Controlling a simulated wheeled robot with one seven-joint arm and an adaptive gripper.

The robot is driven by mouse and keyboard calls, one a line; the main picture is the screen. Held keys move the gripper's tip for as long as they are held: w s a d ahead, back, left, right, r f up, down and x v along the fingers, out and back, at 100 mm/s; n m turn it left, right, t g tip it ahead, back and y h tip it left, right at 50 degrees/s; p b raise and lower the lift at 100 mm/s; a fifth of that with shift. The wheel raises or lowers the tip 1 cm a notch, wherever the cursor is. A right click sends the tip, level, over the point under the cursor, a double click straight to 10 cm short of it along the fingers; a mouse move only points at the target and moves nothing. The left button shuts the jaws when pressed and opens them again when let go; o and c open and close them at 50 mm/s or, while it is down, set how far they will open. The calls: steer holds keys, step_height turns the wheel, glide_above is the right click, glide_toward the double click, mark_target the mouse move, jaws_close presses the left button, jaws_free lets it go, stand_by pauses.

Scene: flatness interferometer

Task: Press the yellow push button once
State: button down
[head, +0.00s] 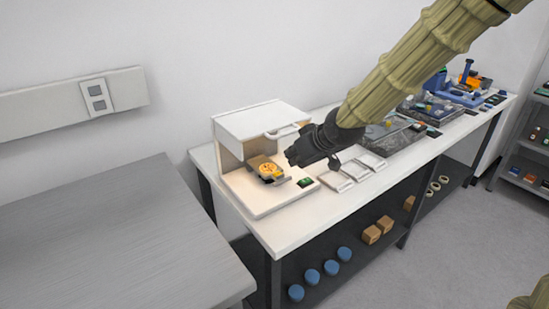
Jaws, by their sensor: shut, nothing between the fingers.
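A white open-fronted instrument (262,118) stands at the near left end of the white bench. A yellow-orange piece (267,171) sits inside it on a small dark stage. I cannot tell whether this piece is the yellow push button, and no other push button stands out clearly near it. My black gripper (291,157) is shut and empty. In the picture it is just right of the instrument's opening, close to the yellow-orange piece. Its gap to the instrument is hard to judge. My arm hides part of the bench behind it.
A small green-topped item (305,182) lies on the instrument's base edge. White trays (337,181) are right of it on the bench (268,228). Grey slabs and blue equipment (459,93) stand farther along. A bare grey table (110,245) is at left. The lower shelf holds blue cylinders (312,275).

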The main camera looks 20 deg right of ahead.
mark_target(278, 174)
steer(key=shift+p+x, duration=0.75)
steer(key=shift+x, duration=4.25)
steer(key=shift+w+a+r, duration=0.1)
